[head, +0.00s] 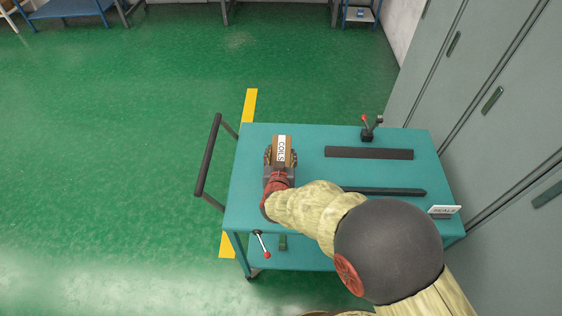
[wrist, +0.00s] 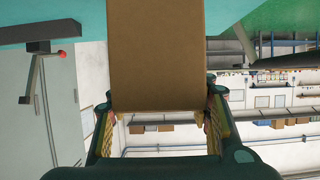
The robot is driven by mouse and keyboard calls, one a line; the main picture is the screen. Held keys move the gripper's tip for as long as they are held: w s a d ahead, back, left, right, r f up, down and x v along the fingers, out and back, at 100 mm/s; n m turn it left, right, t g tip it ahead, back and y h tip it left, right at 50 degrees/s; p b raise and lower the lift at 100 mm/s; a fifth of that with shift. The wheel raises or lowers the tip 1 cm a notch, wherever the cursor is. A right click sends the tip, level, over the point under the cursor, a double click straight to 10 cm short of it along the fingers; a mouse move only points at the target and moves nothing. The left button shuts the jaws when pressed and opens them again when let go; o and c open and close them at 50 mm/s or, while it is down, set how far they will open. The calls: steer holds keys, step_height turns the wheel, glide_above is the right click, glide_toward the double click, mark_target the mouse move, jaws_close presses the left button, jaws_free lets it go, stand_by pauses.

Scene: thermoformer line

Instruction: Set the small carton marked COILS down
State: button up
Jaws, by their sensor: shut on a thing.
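The small brown carton (head: 282,144) has a white label reading COILS on top. It is over the left part of a teal cart top (head: 335,135) in the head view. My gripper (head: 281,158) is shut on the carton, with fingers on its two sides. In the wrist view the carton (wrist: 155,55) fills the upper middle between the fingers of my gripper (wrist: 160,112), and its far end is cut off by the frame. The underside of the carton is hidden, so I cannot tell whether it touches the cart top.
A dark bar (head: 369,153), a second bar (head: 390,191), a red-knobbed lever (head: 371,130) and a small white sign (head: 444,211) are on the cart top. A push handle (head: 207,155) is at its left. Grey lockers (head: 470,115) stand at right. The cart top's back left is clear.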

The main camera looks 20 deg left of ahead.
steer(key=shift+w+a+f+b, duration=0.15)
steer(key=shift+f+b, duration=0.5)
steer(key=shift+f, duration=1)
steer(key=shift+f, duration=0.1)
steer(key=o, duration=1.4)
steer(key=shift+f, duration=0.1)
steer(key=shift+c, duration=0.2)
steer(key=shift+o, duration=0.6)
steer(key=shift+s+r, duration=0.3)
steer(key=shift+r, duration=0.05)
steer(key=p+v, duration=0.3)
steer(key=v, duration=0.8)
steer(key=shift+s+d, duration=0.2)
steer(key=shift+d, duration=0.05)
